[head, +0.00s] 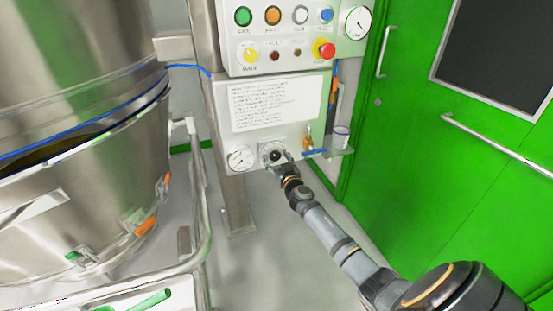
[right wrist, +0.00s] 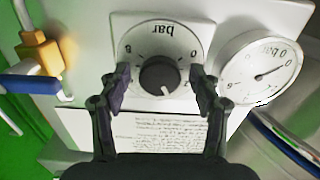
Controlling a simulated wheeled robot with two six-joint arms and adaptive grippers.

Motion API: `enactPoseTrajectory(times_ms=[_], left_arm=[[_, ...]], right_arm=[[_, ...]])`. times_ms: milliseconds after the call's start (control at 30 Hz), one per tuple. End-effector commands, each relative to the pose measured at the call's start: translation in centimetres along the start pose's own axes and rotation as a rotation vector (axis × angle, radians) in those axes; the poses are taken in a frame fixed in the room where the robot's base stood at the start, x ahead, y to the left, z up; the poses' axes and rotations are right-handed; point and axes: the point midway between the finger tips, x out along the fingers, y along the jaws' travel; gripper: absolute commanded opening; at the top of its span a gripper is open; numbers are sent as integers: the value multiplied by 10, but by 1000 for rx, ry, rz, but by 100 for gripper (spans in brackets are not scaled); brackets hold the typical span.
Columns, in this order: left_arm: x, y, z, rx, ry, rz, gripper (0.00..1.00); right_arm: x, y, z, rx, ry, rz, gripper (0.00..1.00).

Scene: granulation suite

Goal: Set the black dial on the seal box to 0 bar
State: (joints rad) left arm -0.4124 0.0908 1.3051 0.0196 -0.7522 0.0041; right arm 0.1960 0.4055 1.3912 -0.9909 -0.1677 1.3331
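The black dial (right wrist: 158,75) sits on a round white scale plate (right wrist: 153,38) marked "bar", on the front of the seal box (head: 262,137). In the right wrist view the scale appears upside down. The dial's white mark points down and slightly right there, away from the word "bar"; I cannot read its exact value. My right gripper (right wrist: 161,88) is open, one finger on each side of the dial, with visible gaps to it. In the head view my right gripper (head: 278,160) largely covers the dial. My left gripper is out of view.
A round pressure gauge (head: 240,158) is beside the dial. A valve with a blue handle (head: 314,153) is on the other side. A button panel (head: 283,35) is above. A steel vessel (head: 75,190) stands left, green doors (head: 450,150) right.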

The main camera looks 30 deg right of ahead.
Motion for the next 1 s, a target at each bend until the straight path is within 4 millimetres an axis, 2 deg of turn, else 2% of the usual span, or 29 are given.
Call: enactPoseTrajectory(times_ms=[33, 400, 733, 1000], left_arm=[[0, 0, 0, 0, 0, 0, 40], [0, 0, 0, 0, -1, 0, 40], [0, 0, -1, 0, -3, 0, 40], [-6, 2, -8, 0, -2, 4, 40]], right_arm=[[0, 0, 0, 0, 0, 0, 57], [0, 0, 0, 0, 0, 0, 9], [0, 0, 0, -59, 0, 0, 9], [0, 0, 1, -250, 1, -1, 9]])
